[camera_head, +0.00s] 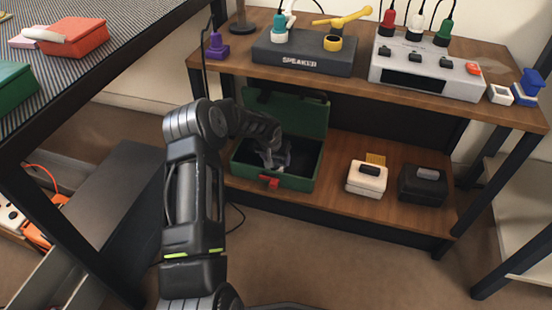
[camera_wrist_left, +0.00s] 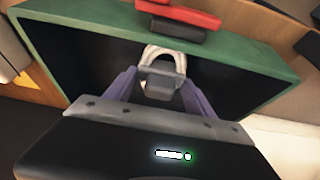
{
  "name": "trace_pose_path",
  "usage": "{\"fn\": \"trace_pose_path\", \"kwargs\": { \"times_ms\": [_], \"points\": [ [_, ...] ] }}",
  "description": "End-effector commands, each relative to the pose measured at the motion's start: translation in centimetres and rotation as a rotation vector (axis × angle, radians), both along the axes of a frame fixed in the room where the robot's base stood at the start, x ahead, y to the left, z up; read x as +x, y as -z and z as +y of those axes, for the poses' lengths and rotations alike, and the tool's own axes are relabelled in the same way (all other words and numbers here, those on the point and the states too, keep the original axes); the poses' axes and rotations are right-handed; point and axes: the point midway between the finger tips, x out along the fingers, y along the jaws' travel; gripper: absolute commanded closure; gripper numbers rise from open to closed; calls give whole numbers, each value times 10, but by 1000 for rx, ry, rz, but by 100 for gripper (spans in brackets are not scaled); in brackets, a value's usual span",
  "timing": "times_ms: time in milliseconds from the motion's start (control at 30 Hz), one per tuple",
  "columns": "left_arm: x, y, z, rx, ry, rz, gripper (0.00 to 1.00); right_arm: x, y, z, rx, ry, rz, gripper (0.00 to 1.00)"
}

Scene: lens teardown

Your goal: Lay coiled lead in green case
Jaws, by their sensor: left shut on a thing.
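The green case (camera_head: 298,184) stands on the lower shelf of the wooden rack with its lid raised at the back and a red latch in front. Its green rim also shows in the left wrist view (camera_wrist_left: 235,52). My left gripper (camera_head: 272,158) reaches down into the case opening. In the left wrist view its two purple-grey fingers (camera_wrist_left: 158,90) are shut on the coiled lead (camera_wrist_left: 164,54), a pale loop with a grey band, over the dark inside of the case. Whether the lead touches the case floor cannot be told. My right gripper is out of view.
A cream box (camera_head: 366,180) and a black box (camera_head: 422,186) stand right of the case on the same shelf. Above, the top shelf holds a dark speaker box (camera_head: 304,58) and a grey device (camera_head: 425,75). A striped-top table (camera_head: 75,65) is at left.

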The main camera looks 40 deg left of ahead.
Motion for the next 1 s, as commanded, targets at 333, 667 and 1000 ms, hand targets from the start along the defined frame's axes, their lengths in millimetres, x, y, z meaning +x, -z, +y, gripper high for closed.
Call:
{"fn": "trace_pose_path", "kwargs": {
  "times_ms": [333,667,1000],
  "points": [
    [0,3,0,0,1,0,26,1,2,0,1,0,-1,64],
    [0,3,0,0,1,0,15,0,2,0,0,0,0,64],
    [-3,-23,-1,3,3,0,15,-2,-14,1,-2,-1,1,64]
  ]
}}
